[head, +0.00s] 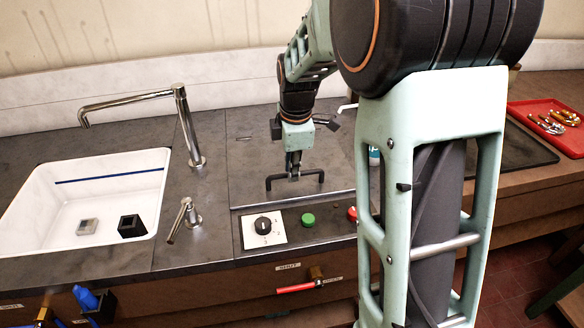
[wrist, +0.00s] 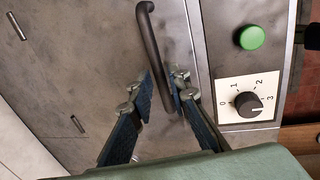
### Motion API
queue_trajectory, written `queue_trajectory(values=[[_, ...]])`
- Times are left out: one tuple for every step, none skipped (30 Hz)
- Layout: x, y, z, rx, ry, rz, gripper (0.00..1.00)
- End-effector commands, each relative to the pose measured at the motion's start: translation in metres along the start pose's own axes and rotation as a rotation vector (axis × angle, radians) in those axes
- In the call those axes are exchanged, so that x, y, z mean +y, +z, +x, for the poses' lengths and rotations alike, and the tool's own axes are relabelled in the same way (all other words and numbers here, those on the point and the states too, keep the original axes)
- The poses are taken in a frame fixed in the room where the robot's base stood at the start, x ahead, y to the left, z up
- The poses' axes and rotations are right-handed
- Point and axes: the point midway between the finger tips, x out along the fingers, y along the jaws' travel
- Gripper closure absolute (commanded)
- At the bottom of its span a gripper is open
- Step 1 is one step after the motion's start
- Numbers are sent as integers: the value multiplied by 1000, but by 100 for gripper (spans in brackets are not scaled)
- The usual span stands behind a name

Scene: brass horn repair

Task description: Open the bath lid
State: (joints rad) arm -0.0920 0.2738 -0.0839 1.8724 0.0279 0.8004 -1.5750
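The bath lid (head: 250,155) is a flat dark metal panel in the counter, lying closed and level with it. Its black U-shaped handle (head: 309,178) stands near the front edge. My gripper (head: 293,172) points down at the middle of the handle. In the wrist view the lid (wrist: 65,70) fills the left and middle. The handle (wrist: 153,45) runs down between the two fingertips of my gripper (wrist: 165,82), with some gap to the fingers. The fingers look apart and not clamped.
A dial (head: 263,225), a green button (head: 308,219) and a red button (head: 352,214) sit just in front of the lid. A white sink (head: 40,200) with a tall tap (head: 185,120) is at left. A red tray (head: 570,137) with brass parts is at right.

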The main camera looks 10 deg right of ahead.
Motion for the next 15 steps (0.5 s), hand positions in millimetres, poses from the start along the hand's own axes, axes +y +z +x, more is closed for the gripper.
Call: queue_trajectory(values=[[0,0,0,0,0,0,91],[0,0,0,0,0,0,95],[0,0,0,0,0,0,99],[0,0,0,0,0,0,100],[0,0,0,0,0,0,100],[0,0,0,0,0,0,100],[0,0,0,0,0,0,100],[0,0,0,0,0,0,100],[0,0,0,0,0,0,100],[0,0,0,0,0,0,100],[0,0,0,0,0,0,100],[0,0,0,0,0,0,100],[0,0,0,0,1,0,100],[0,0,0,0,0,0,100],[0,0,-1,0,0,0,100]])
